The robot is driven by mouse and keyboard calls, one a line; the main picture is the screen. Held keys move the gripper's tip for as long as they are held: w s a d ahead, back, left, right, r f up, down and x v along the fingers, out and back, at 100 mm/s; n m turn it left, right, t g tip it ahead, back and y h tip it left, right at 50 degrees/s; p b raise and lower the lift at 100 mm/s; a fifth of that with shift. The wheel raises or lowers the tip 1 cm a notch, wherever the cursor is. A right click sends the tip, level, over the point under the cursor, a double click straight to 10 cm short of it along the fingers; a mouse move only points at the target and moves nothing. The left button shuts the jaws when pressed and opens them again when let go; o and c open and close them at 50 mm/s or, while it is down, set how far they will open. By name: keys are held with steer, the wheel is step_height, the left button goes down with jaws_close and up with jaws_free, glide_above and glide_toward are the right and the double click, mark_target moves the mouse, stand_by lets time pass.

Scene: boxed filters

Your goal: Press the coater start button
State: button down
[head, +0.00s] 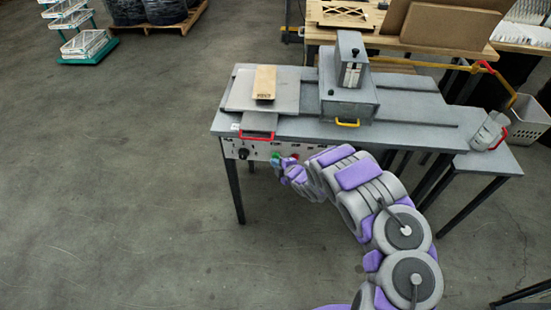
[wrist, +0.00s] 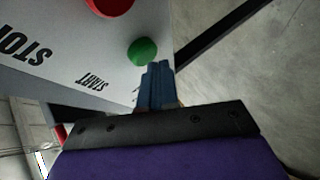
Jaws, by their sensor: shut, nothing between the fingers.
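The coater (head: 345,105) is a grey table-like machine with a control panel (head: 250,150) along its front edge. The green start button (wrist: 142,51) is on the pale panel in the wrist view, near the word START. It also shows in the head view (head: 276,155), just left of my gripper. A red button (wrist: 112,4) sits beside it, near the word STOP. My gripper (wrist: 159,66) is shut and empty. Its blue fingertips appear just beside and below the green button in the wrist view. I cannot tell whether they touch it.
A tan block (head: 264,82) lies on a grey plate on the machine's left. A red handle (head: 257,136) and a yellow handle (head: 347,123) stick out at the front. A white basket (head: 528,118) stands at the right.

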steer(key=shift+w+b, duration=0.35)
steer(key=shift+w, duration=0.15)
stand_by(0.7)
steer(key=shift+s, duration=0.95)
steer(key=s, duration=0.5)
steer(key=shift+a, duration=0.1)
stand_by(0.8)
